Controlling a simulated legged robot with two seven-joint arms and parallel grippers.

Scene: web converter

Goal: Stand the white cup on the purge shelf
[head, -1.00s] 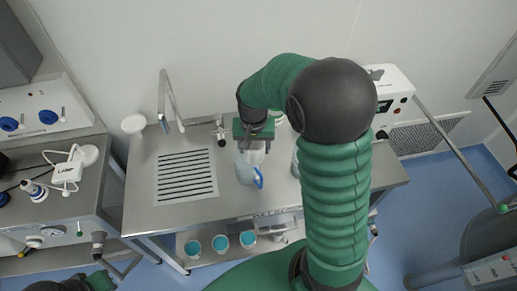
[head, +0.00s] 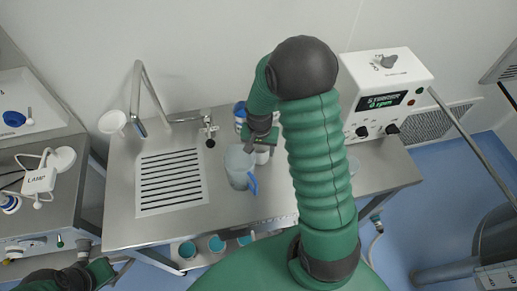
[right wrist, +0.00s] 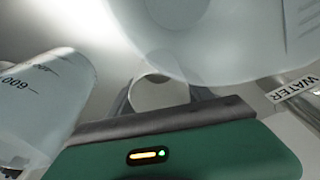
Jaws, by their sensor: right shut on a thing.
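My right gripper (head: 262,136) is over the back middle of the steel bench, shut on a small white cup (head: 263,156). The arm and gripper partly hide the cup. In the right wrist view a pale round rim (right wrist: 158,92) shows beyond the gripper's dark edge, probably the cup. A clear jug with a blue handle (head: 239,166) stands just left of the gripper. My left gripper (head: 100,270) is at the lower left, partly cut off; its jaws are unclear. Under the bench is a lower shelf (head: 172,266); I cannot tell if it is the purge shelf.
A slotted drain (head: 171,180) lies in the bench's left half, near a tap (head: 207,130) and a bent steel pipe (head: 139,95). Several teal-filled cups (head: 216,243) stand on the lower shelf. A white control box (head: 385,95) is at the back right. The front right bench top looks clear.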

